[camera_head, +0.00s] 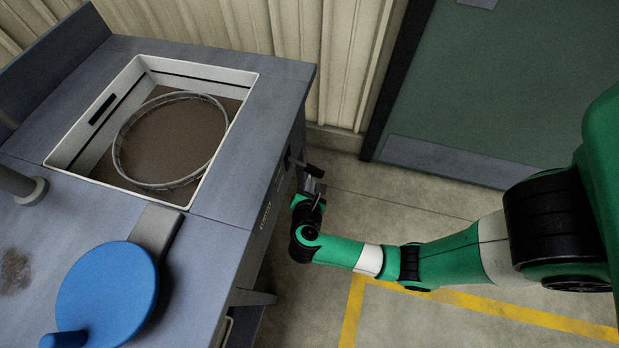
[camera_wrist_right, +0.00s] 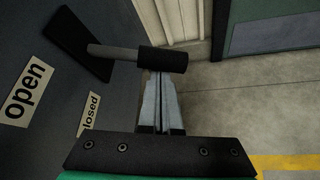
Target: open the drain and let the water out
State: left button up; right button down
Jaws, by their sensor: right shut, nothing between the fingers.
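The sink (camera_head: 205,78) is a white-rimmed basin in the grey bench, holding flat brown water (camera_head: 172,142) with a metal ring (camera_head: 122,135) in it. A drain lever (camera_head: 304,166) sticks out from the bench's right side. In the right wrist view its black grip (camera_wrist_right: 162,60) sits on a grey rod from a black plate (camera_wrist_right: 80,43). Labels "open" (camera_wrist_right: 25,92) and "closed" (camera_wrist_right: 89,115) are on the panel. My right gripper (camera_head: 314,184) is shut and empty, its fingertips (camera_wrist_right: 160,80) right at the grip; I cannot tell if they touch. My left gripper is not in view.
A blue round disc (camera_head: 107,292) with a knob lies on the bench at lower left, beside a grey block (camera_head: 157,230). A ribbed cream wall (camera_head: 310,50) and a green door (camera_head: 500,85) stand behind. The floor right of the bench is clear, with yellow lines (camera_head: 470,304).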

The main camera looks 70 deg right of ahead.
jog(key=r+n+g+p, duration=0.1)
jog(key=r+p, duration=0.1)
jog(key=p, duration=0.1)
jog(key=s+r+n+g+p, duration=0.1)
jog(key=r+g+p, duration=0.1)
jog(key=p, duration=0.1)
jog(key=shift+s+n+p, duration=0.1)
jog(key=shift+n+p, duration=0.3)
jog(key=shift+r+p, duration=0.75)
jog(key=shift+r, duration=0.1)
jog(key=shift+w+r+p, duration=0.25)
jog(key=shift+r+p, duration=0.35)
jog(key=shift+r, duration=0.2)
jog(key=shift+r, duration=0.1)
jog(key=f+b, duration=0.1)
jog(key=s+f+b, duration=0.1)
jog(key=a+f+b, duration=0.1)
jog(key=f, duration=0.1)
jog(key=shift+s, duration=0.4)
jog(key=p, duration=0.2)
send_near(315, 172)
jog(key=v, duration=0.3)
jog(key=shift+w+a, duration=0.15)
jog(key=shift+a, duration=0.1)
